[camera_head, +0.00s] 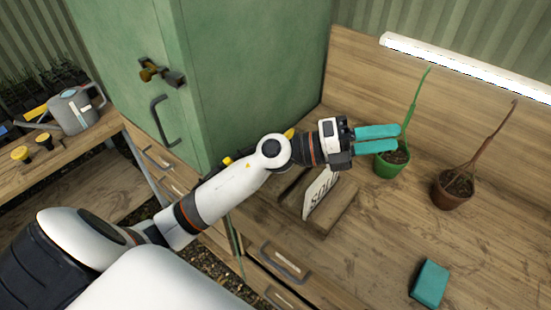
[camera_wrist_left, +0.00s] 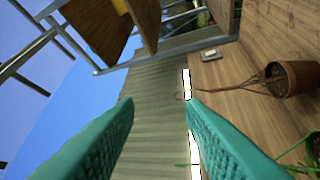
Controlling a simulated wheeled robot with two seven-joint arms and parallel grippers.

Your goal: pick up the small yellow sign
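Small yellow patches show along the upper edge of my left arm in the head view, one near the wrist (camera_head: 290,132) and one further back (camera_head: 228,160). The arm covers what lies behind it, and I cannot tell whether either patch is the small yellow sign. My left gripper (camera_head: 377,139) has two teal fingers that are apart with nothing between them. It is above the bench, by the green pot (camera_head: 391,164). The wrist view also shows the open fingers (camera_wrist_left: 160,125). My right gripper is out of view.
A white lettered sign (camera_head: 318,192) leans in a wooden holder (camera_head: 340,214) below my left wrist. A brown pot (camera_head: 453,191) with a bare plant and a teal block (camera_head: 430,283) stand on the bench. A green cabinet (camera_head: 240,70) rises behind the arm. The right front bench is largely clear.

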